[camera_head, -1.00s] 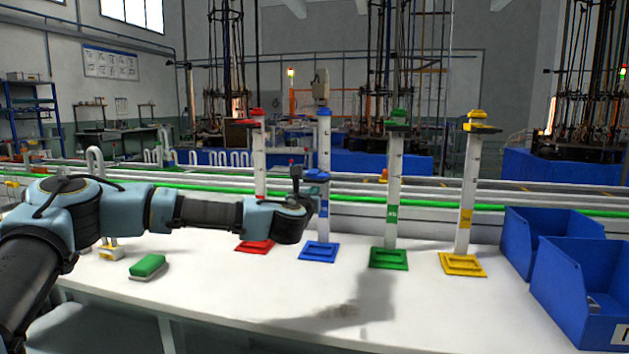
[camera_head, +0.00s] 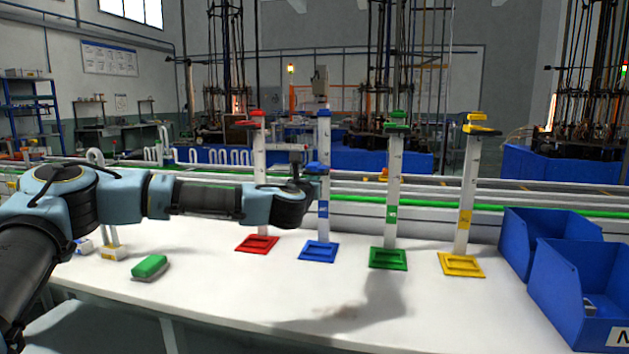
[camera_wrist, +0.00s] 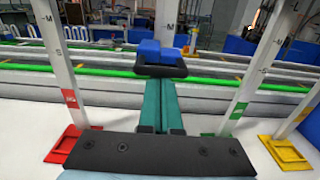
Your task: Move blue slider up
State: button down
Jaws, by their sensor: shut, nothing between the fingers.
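The blue slider (camera_head: 318,168) sits partway up the white post with the blue base (camera_head: 319,251), well below that post's blue top cap (camera_head: 324,113). In the wrist view the slider (camera_wrist: 162,50) is straight ahead, a blue block above a dark plate. My gripper (camera_wrist: 160,82) is shut with nothing between its teal fingers. Its tips reach the underside of the dark plate and appear to touch it. The blue post is mostly hidden behind the slider and fingers in the wrist view. In the head view my wrist is just left of the slider, and the fingertips are not clear.
The red slider (camera_head: 249,123), green slider (camera_head: 396,128) and yellow slider (camera_head: 482,130) sit near the tops of neighbouring posts. Blue bins (camera_head: 585,290) stand at the right. A green-topped block (camera_head: 150,266) lies at the left. The table's front middle is clear.

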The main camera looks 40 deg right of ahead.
jog(key=shift+r+p, duration=1.7)
jog(key=shift+r, duration=3.3)
jog(key=shift+a, duration=0.1)
jog(key=b+v, duration=0.3)
jog(key=v, duration=0.7)
